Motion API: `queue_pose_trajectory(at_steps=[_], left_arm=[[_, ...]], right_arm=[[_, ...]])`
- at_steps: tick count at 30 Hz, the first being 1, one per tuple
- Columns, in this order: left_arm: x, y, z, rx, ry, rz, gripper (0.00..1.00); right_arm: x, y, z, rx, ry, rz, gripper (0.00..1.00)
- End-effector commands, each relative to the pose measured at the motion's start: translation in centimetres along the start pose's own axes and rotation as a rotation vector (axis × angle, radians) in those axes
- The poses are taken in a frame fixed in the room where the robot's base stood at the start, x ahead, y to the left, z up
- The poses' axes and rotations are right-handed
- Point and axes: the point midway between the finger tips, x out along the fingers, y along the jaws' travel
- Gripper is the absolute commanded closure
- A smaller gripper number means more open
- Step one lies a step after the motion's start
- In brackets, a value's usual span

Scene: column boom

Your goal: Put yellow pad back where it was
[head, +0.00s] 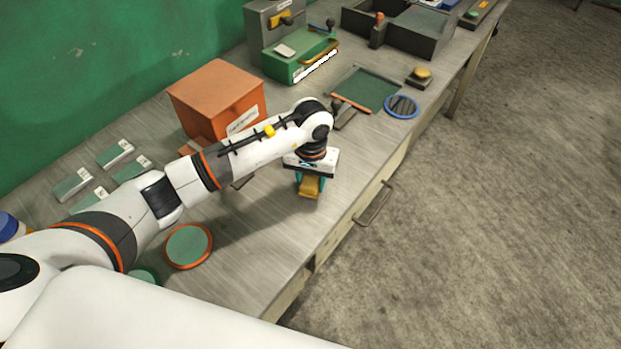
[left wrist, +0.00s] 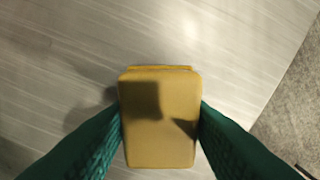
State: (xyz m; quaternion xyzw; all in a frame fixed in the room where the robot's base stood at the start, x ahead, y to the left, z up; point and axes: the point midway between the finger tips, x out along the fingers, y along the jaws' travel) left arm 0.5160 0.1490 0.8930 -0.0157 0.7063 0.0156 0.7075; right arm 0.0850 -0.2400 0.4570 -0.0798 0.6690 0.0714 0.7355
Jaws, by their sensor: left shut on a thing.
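The yellow pad (head: 309,187) is a small yellow block under my left wrist in the head view, near the front edge of the metal bench. My left gripper (head: 310,181) points down and is shut on it. In the left wrist view the pad (left wrist: 160,125) sits between the two green fingers of my left gripper (left wrist: 160,128), one pressed on each side. Bare bench metal shows around it, and a shadow lies to its left. I cannot tell whether the pad touches the bench. My right gripper is not in view.
An orange box (head: 216,98) stands behind my left arm. A green mat (head: 367,90), a blue-rimmed disc (head: 402,106) and a small yellow-topped block (head: 420,76) lie farther along the bench. An orange-rimmed green disc (head: 188,246) lies nearer. The bench (head: 270,245) is clear around the gripper's front.

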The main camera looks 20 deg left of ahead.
Motion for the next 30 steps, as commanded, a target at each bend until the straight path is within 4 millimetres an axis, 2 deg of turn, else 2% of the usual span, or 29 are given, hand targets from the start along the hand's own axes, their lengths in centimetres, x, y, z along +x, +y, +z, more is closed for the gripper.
queue_pose_trajectory(at_steps=[3,13,14,17,25,29,30], left_arm=[[0.8,0.0,0.0,-0.001,0.0,0.0,0.77],[1.2,0.0,0.1,0.001,-0.002,0.001,0.77],[1.1,0.0,0.0,0.001,-0.002,0.001,0.56],[1.0,0.0,0.0,0.0,-0.002,0.0,0.39],[1.0,0.0,0.0,0.0,-0.001,0.0,0.37],[0.4,0.0,0.0,0.0,0.0,-0.001,0.37],[0.2,0.0,0.1,0.001,-0.004,0.0,0.37]], right_arm=[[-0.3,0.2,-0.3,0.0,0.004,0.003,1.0],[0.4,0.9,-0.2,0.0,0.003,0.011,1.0],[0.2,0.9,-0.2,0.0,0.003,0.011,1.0],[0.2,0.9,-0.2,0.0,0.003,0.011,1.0],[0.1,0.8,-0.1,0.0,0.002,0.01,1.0],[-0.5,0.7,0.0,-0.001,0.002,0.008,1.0],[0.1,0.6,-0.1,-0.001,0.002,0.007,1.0]])
